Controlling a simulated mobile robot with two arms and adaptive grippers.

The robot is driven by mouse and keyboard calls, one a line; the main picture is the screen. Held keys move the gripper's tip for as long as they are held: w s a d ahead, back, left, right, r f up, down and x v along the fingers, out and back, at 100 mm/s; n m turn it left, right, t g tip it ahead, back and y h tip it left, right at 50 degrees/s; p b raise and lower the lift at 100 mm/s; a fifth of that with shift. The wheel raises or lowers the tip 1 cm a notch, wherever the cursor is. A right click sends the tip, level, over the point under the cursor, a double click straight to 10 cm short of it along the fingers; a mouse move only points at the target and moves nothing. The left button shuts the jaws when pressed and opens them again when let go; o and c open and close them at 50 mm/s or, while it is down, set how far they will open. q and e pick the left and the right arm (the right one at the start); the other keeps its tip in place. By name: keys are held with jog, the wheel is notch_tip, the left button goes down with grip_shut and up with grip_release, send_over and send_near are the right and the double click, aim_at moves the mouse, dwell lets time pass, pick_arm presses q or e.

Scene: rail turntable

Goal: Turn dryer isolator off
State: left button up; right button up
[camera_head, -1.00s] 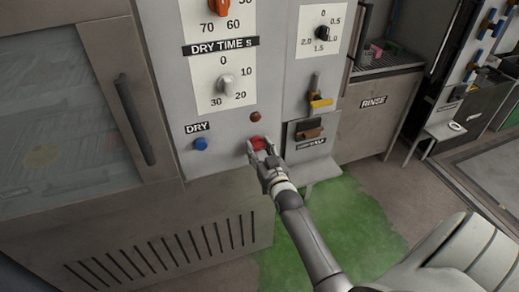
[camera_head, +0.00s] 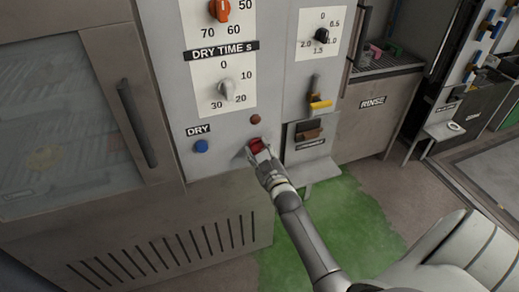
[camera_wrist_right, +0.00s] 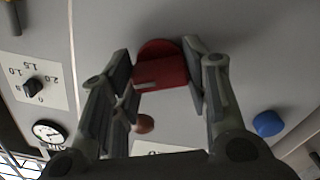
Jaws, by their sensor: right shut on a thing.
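The isolator is a red knob (camera_head: 257,146) low on the grey dryer panel, below a small brown-red button. My right gripper (camera_head: 262,155) reaches it from below and to the right in the head view. In the right wrist view the red knob (camera_wrist_right: 161,66) sits between the two fingers of my right gripper (camera_wrist_right: 160,80), which are shut on its sides. A light raised bar shows on the knob's face. Part of the knob is hidden by the fingers in the head view. My left gripper is not in view.
A blue button (camera_head: 201,146) under the DRY label lies left of the knob. A yellow-handled lever (camera_head: 320,103) and a small shelf (camera_head: 311,151) are close on the right. The dryer door handle (camera_head: 137,122) is further left. A green patch (camera_head: 335,225) marks the floor.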

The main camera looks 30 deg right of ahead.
jog(key=n, duration=0.5)
jog(key=shift+n, duration=0.3)
jog(key=n, duration=0.3)
jog(key=shift+f+n+b, duration=0.1)
jog(key=shift+n+b, duration=0.2)
jog(key=shift+b, duration=0.05)
jog(key=shift+n+b, duration=0.45)
jog(key=shift+n, duration=1.25)
jog(key=o, duration=1)
jog(key=shift+s, duration=0.15)
jog(key=v, duration=1.2)
jog(key=shift+a, duration=0.1)
